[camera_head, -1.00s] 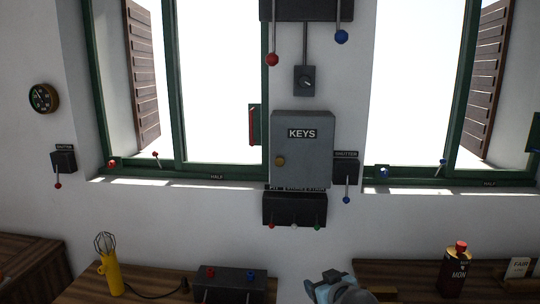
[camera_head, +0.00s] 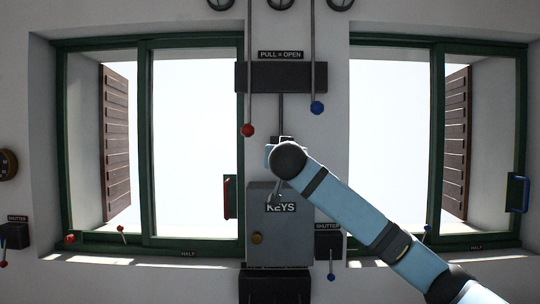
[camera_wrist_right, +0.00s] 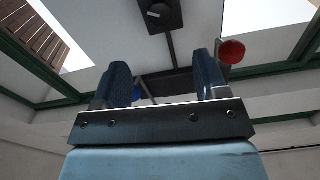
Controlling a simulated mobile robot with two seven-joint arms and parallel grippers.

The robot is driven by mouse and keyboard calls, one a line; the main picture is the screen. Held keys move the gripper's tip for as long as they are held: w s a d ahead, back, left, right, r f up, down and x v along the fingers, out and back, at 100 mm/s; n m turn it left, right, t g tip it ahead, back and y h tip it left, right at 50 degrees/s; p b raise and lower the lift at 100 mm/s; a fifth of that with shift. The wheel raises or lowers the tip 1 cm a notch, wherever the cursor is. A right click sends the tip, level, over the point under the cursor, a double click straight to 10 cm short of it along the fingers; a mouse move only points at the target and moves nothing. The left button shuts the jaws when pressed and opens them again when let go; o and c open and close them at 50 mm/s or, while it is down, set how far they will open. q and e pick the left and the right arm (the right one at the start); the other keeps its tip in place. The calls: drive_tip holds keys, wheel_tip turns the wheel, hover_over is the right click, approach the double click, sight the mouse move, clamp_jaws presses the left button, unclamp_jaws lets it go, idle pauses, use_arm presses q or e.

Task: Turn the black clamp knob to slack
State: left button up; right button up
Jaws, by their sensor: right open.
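The black clamp knob (camera_wrist_right: 158,12), on a dark square plate with a pale pointer mark, is at the top of the right wrist view. In the head view my right arm covers it. My right gripper (camera_wrist_right: 162,65) is open and empty. Its two dark blue fingers stand apart, below the knob in the right wrist view, with nothing between them touching either finger. In the head view the right gripper (camera_head: 279,147) is in front of the wall above the key box, mostly hidden by my wrist. My left gripper is not in view.
The grey KEYS box (camera_head: 262,222) is just below my right wrist. A red ball (camera_head: 248,130) and a blue ball (camera_head: 317,107) hang on rods either side above. The black PULL = OPEN bar (camera_head: 281,77) is higher up. Green-framed windows flank the wall.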

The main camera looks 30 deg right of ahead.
drive_tip(key=p+x, duration=0.5)
drive_tip(key=x, duration=0.8)
drive_tip(key=shift+w, duration=0.15)
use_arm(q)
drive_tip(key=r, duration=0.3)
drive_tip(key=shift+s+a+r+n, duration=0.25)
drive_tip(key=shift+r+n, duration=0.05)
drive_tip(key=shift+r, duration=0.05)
use_arm(e)
drive_tip(key=shift+d, duration=0.1)
drive_tip(key=shift+c, duration=0.7)
drive_tip(key=c, duration=0.8)
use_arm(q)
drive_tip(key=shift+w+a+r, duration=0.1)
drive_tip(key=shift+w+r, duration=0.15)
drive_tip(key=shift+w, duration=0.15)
use_arm(e)
drive_tip(key=shift+f, duration=0.1)
